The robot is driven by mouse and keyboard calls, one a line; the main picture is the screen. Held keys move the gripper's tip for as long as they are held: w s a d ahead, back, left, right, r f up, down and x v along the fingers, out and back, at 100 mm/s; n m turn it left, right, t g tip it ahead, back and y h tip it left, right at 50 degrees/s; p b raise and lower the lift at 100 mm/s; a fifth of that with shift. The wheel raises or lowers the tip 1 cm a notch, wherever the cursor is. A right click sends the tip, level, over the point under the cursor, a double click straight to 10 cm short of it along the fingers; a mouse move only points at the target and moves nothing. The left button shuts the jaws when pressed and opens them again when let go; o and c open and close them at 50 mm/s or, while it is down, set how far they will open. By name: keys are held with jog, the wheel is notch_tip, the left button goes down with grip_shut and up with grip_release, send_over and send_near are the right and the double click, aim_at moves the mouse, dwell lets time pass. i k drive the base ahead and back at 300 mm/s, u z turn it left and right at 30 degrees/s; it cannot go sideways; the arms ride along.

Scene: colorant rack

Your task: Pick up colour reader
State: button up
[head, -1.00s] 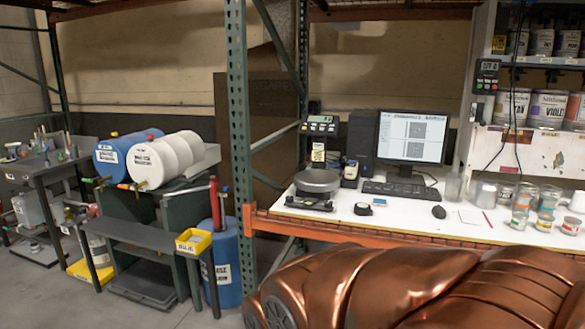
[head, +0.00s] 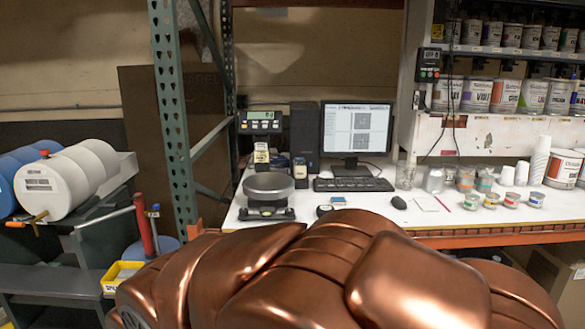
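A small upright hand-held device (head: 299,170), dark with a pale yellowish front, stands on the white bench between the scale and the keyboard. It may be the colour reader, but I cannot tell for sure. A small dark round object (head: 324,210) and a small blue item (head: 338,200) lie nearer the bench front; they are too small to identify. A taller yellow-and-white bottle-like item (head: 261,158) stands behind the scale. My gripper is not in view.
The white bench (head: 362,208) holds a scale (head: 268,190), a keyboard (head: 353,185), a monitor (head: 357,130), a mouse (head: 398,203) and several small cans at right. A green rack post (head: 172,110) stands left of the bench. Part of the bench front is hidden.

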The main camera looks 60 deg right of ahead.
aim_at(299, 167)
jog(key=z, duration=0.55)
jog(key=i, duration=0.85)
jog(key=z, duration=0.7)
